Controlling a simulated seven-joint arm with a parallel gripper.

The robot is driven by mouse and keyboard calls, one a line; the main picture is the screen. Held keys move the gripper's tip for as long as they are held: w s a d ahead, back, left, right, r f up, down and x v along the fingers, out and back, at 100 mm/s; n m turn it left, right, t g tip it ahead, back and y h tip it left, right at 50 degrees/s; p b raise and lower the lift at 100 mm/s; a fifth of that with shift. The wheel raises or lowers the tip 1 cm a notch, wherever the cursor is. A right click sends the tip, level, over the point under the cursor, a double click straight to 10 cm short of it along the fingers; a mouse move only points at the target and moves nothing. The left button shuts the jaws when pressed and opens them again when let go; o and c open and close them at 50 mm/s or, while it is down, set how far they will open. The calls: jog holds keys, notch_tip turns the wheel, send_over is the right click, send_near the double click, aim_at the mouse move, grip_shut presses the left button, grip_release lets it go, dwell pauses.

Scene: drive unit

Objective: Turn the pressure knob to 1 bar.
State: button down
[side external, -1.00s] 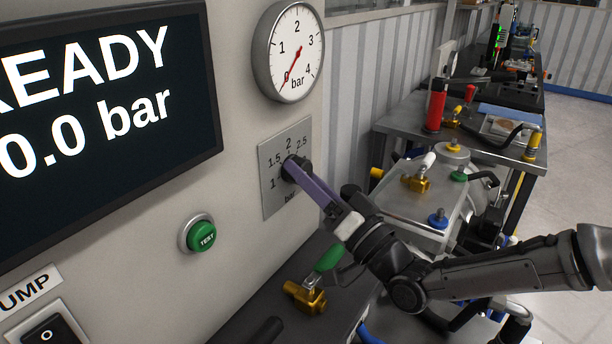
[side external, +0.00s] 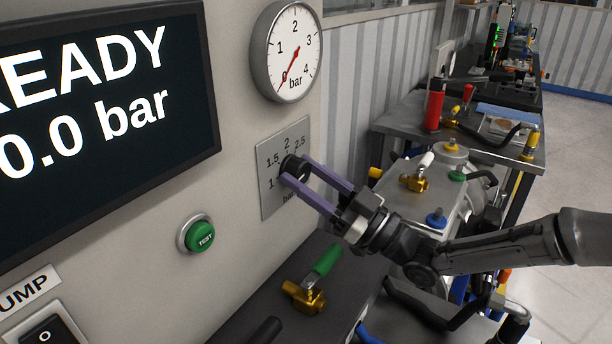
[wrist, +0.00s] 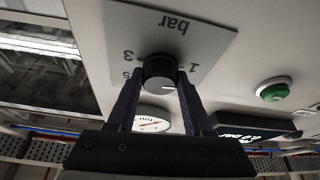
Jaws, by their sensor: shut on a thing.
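The black round pressure knob (side external: 294,167) sits on a grey scale plate (side external: 269,200) with 1, 1.5, 2 and 2.5 legible in the side view. My gripper (side external: 297,171) is shut on the knob, one purple finger on each side. In the wrist view the scale is upside down and the knob (wrist: 158,70) lies between the fingertips of my gripper (wrist: 160,76). A white mark on the knob points right in that view, roughly to the side where the 1 is. The exact setting is hard to read.
The pressure gauge (side external: 287,50) above the plate has its needle at 0. The screen (side external: 95,120) shows 0.0 bar. A green TEST button (side external: 199,235) is left of and below the knob. A brass valve with green handle (side external: 305,295) stands on the bench below.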

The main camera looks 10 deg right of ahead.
jog(key=shift+r+n, duration=0.15)
jog(key=shift+n, duration=0.25)
jog(key=shift+c, duration=1.5)
grip_release()
jog(key=shift+d, duration=0.1)
jog(key=v, duration=1.2)
jog(key=shift+w, duration=0.2)
